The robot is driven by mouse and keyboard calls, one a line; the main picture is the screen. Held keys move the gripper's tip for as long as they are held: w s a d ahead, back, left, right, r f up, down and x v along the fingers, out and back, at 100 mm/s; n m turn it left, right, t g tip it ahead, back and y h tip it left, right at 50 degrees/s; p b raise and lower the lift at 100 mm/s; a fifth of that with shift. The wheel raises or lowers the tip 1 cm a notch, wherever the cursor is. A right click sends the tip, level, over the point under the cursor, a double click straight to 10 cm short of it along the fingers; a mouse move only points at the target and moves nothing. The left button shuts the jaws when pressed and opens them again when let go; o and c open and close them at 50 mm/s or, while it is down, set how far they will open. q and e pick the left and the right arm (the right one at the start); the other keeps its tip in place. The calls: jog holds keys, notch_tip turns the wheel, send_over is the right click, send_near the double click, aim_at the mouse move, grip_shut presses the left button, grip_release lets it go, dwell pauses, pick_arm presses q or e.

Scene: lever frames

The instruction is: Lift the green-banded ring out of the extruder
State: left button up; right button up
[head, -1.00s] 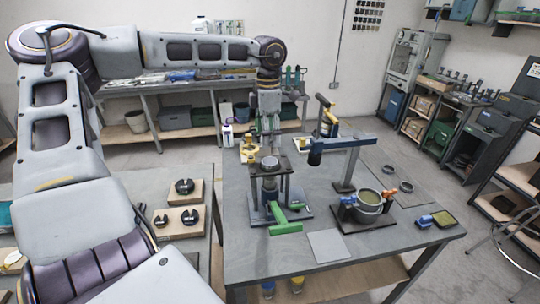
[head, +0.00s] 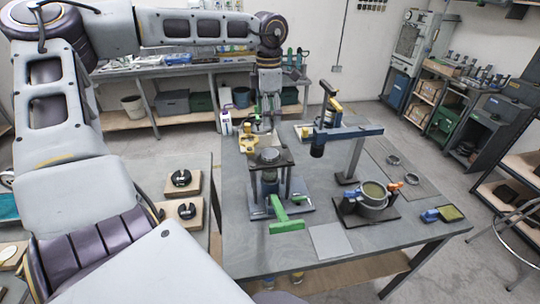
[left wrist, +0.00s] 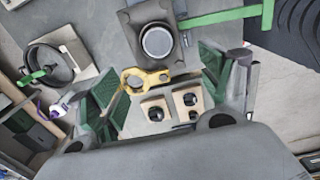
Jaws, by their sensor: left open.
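The extruder (head: 284,178) stands on the table, a dark frame with posts, a top plate and a green lever (head: 287,226) pointing toward me. A grey round ring (head: 270,155) sits on its top plate; I cannot make out a green band. The left wrist view shows the ring (left wrist: 158,41) from above, around or under a paler disc, with the green lever (left wrist: 225,17) to its right. My left gripper (head: 268,118) points down, open and empty, above and behind the extruder, apart from the ring. Its green-padded fingers (left wrist: 163,68) frame the view below the ring. My right gripper is not in view.
A blue-armed stand (head: 350,150) and a round pot (head: 373,193) stand to the right. Black knobbed parts on pale blocks (head: 188,222) lie on the left table. A flat grey plate (head: 330,241) lies in front.

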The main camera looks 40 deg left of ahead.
pick_arm(q)
jog(key=f, duration=0.1)
jog(key=p, duration=0.1)
send_over(270, 150)
jog(key=s+d, duration=0.2)
notch_tip(270, 150, down, 7)
jog(key=shift+s+a+f, duration=0.15)
jog(key=shift+a+f, duration=0.1)
jog(key=shift+f, duration=0.05)
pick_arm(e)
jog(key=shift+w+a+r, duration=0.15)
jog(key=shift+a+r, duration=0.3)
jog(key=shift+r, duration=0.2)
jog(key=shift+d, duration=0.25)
pick_arm(q)
jog(key=shift+f, duration=0.15)
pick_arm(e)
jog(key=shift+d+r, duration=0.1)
pick_arm(q)
jog(key=shift+w+f+p, duration=0.2)
jog(key=shift+f+p, duration=0.55)
jog(key=shift+f, duration=1.7)
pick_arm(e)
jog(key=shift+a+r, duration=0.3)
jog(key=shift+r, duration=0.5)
pick_arm(q)
jog(key=c, duration=1.2)
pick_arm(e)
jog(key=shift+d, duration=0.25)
